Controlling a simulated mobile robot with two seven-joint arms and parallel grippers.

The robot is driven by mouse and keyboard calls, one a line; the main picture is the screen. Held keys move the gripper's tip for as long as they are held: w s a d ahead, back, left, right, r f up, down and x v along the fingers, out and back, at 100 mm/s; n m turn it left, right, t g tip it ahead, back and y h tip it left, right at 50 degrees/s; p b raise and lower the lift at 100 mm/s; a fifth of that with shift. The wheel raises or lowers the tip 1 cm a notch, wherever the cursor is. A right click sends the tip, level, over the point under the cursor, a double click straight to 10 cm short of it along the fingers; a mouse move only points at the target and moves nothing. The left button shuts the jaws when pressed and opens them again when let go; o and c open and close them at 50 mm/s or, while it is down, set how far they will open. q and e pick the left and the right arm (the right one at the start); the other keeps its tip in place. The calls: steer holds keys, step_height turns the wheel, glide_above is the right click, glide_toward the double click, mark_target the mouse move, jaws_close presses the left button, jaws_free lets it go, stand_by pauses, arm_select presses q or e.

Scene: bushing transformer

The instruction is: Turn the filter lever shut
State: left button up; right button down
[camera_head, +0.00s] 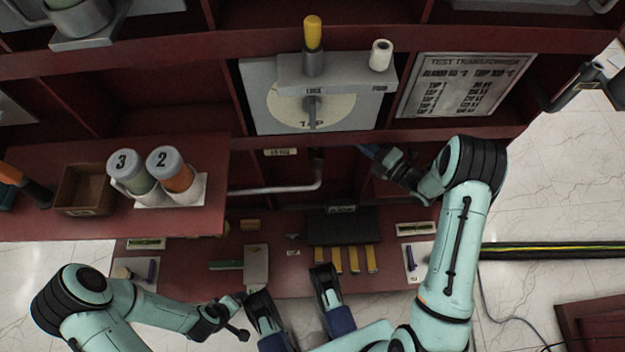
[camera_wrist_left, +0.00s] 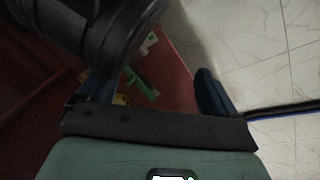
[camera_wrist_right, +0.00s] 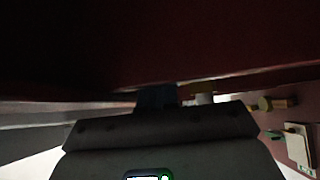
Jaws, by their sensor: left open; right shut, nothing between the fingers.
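In the head view a pale pipe (camera_head: 272,189) runs under the dial panel and bends up at its right end. A short dark upright piece (camera_head: 317,163) stands above this bend; I cannot tell if it is the filter lever. My right gripper (camera_head: 366,150) is shut and empty, just under the dial panel, to the right of the dark piece and apart from it. Its blue fingers (camera_wrist_right: 157,97) show in the right wrist view beneath a dark red surface. My left gripper (camera_head: 240,316) is open and empty, low in front of the bottom shelf.
A dial panel (camera_head: 259,68) with a yellow-tipped handle (camera_head: 313,33) is above. Two numbered bottles (camera_head: 172,170) and an open box (camera_head: 84,187) stand on the left shelf. Small parts and a dark block (camera_head: 343,226) lie on the lower shelf (camera_head: 190,272).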

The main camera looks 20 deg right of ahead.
arm_select(q)
steer(key=shift+t, duration=0.6)
steer(key=w+r+p, duration=0.2)
steer(key=w+r, duration=0.1)
steer(key=shift+w+d+r, duration=0.1)
steer(key=shift+d+r, duration=0.15)
steer(key=shift+d, duration=0.1)
arm_select(e)
steer(key=v, duration=1.3)
steer(key=shift+s+d, duration=0.15)
